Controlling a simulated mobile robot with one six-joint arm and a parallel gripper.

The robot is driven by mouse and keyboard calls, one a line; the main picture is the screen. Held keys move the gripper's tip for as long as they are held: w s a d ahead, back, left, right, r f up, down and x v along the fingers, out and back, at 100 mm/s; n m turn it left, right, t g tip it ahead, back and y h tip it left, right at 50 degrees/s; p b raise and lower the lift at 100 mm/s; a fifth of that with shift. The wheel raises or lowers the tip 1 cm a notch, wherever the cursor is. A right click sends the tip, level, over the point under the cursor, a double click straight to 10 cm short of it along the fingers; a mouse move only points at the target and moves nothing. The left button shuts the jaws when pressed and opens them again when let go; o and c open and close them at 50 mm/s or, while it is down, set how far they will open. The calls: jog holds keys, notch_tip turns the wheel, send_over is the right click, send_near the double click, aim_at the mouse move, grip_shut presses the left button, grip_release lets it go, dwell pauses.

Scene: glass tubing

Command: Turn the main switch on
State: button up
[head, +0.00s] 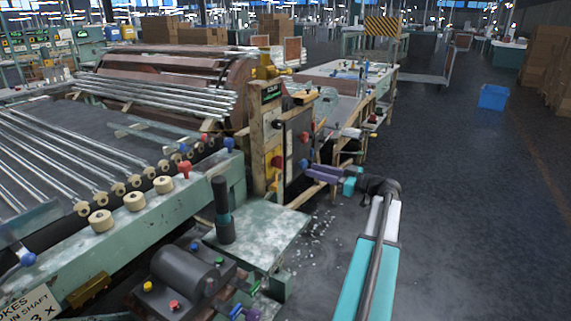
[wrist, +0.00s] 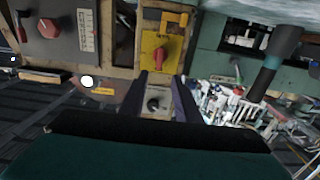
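A red rotary switch on a yellow plate, which looks like the main switch (wrist: 161,59), is on the wooden-framed control post. It also shows in the head view (head: 276,161), left of a dark grey panel. No readable label confirms it. My gripper (wrist: 160,77) has two dark purple fingers standing apart with nothing held. In the wrist view its fingertips reach the lower edge of the yellow plate, just below the red handle; contact cannot be told. In the head view my gripper (head: 312,171) is right of the post, at about the switch's height.
The dark grey panel (wrist: 55,30) carries another red knob. A pale box with a black knob (wrist: 157,103) shows between my fingers. A green table (head: 262,237) with an upright dark handle (head: 222,210) stands nearer. Open floor (head: 460,210) lies to the right.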

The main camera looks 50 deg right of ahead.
aim_at(282, 162)
jog(key=x, duration=1.3)
grip_shut()
jog(key=shift+a, duration=0.1)
